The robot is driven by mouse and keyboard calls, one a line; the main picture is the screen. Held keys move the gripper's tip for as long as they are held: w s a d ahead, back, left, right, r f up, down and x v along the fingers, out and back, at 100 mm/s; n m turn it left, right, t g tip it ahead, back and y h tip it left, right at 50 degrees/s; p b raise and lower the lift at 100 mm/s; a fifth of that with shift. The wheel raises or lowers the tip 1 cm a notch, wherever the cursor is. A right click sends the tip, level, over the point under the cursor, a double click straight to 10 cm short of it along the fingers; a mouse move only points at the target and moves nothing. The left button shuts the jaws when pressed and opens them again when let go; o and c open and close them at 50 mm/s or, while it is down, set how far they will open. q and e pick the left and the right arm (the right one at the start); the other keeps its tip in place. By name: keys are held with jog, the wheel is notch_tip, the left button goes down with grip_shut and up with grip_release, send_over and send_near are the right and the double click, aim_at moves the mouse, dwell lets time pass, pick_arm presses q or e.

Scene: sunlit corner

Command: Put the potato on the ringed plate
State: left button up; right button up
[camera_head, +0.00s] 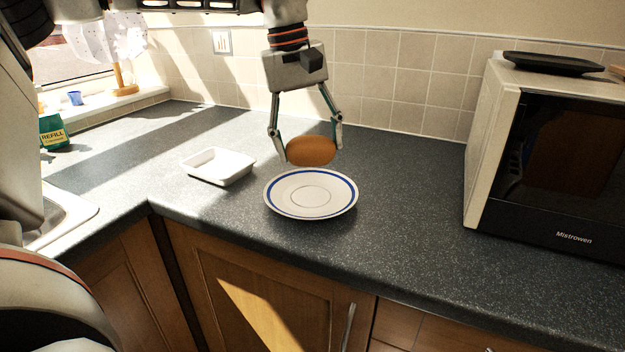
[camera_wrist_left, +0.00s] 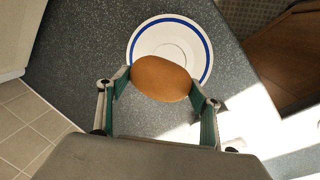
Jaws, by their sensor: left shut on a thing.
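The brown potato (camera_head: 311,151) is held between the two fingers of my left gripper (camera_head: 308,146). It hangs above the counter, behind and over the far edge of the ringed plate (camera_head: 311,211), apart from it. The plate is white with a blue ring and looks empty. In the left wrist view the potato (camera_wrist_left: 161,78) sits between the fingertips of the left gripper (camera_wrist_left: 161,82) and covers part of the near side of the plate (camera_wrist_left: 168,26). My right gripper is not in view.
A white square dish (camera_head: 219,166) stands left of the plate. A microwave (camera_head: 560,160) stands at the right, with a dark tray (camera_head: 553,63) on top. A sink (camera_head: 62,222) and a green refill pouch (camera_head: 53,132) are at the left. The counter between plate and microwave is clear.

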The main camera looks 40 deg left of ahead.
aim_at(301, 138)
pick_arm(q)
jog(key=shift+f+b, duration=0.35)
jog(key=shift+f, duration=3.3)
jog(key=shift+f, duration=0.15)
jog(key=o, duration=1.3)
jog(key=r, duration=0.4)
jog(key=s+a+r+p, duration=0.1)
jog(key=r, duration=0.3)
jog(key=r+p, duration=0.1)
jog(key=r, duration=0.3)
jog(key=shift+s+a, duration=0.2)
jog(key=shift+s, duration=0.1)
